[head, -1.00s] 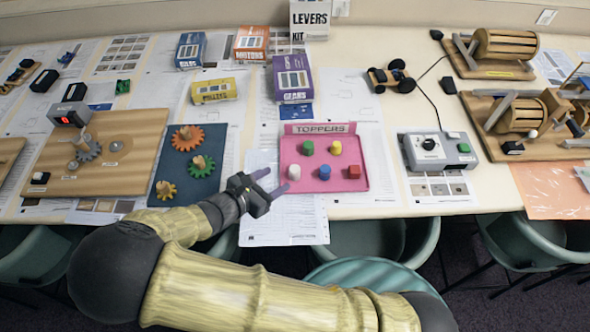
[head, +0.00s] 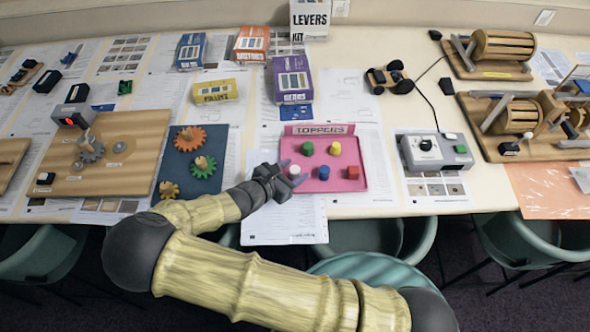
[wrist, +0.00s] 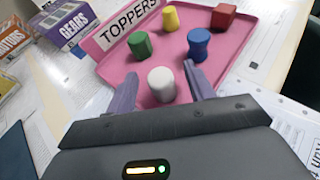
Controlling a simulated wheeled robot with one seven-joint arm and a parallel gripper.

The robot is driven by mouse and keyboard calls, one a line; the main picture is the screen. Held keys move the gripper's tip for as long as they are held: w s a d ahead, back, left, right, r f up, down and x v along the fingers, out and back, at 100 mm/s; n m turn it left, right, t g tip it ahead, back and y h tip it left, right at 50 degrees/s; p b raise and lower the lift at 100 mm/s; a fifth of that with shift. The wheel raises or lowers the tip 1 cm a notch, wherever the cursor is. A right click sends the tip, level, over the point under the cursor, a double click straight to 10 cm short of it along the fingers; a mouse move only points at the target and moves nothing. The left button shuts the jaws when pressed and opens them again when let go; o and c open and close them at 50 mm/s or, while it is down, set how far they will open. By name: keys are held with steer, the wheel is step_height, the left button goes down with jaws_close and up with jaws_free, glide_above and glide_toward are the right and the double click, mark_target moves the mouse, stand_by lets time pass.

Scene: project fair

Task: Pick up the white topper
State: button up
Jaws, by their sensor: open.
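The white topper (wrist: 162,84) is a small upright cylinder in the near left corner of the pink tray (head: 354,163). In the head view the white topper (head: 295,170) shows right at my gripper (head: 287,177). In the wrist view my gripper (wrist: 158,88) is open, with its purple fingers apart, one on each side of the white topper. I cannot tell whether either finger touches it.
The tray also holds a green topper (head: 308,148), a yellow topper (head: 335,148), a blue topper (head: 324,173) and a red topper (head: 352,172). The blue one stands close to the right finger. The raised TOPPERS sign (head: 318,129) is at the back.

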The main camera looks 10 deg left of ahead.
steer(key=shift+w+d+f, duration=0.25)
steer(key=shift+w+d, duration=0.05)
steer(key=shift+w, duration=0.2)
steer(key=c, duration=1)
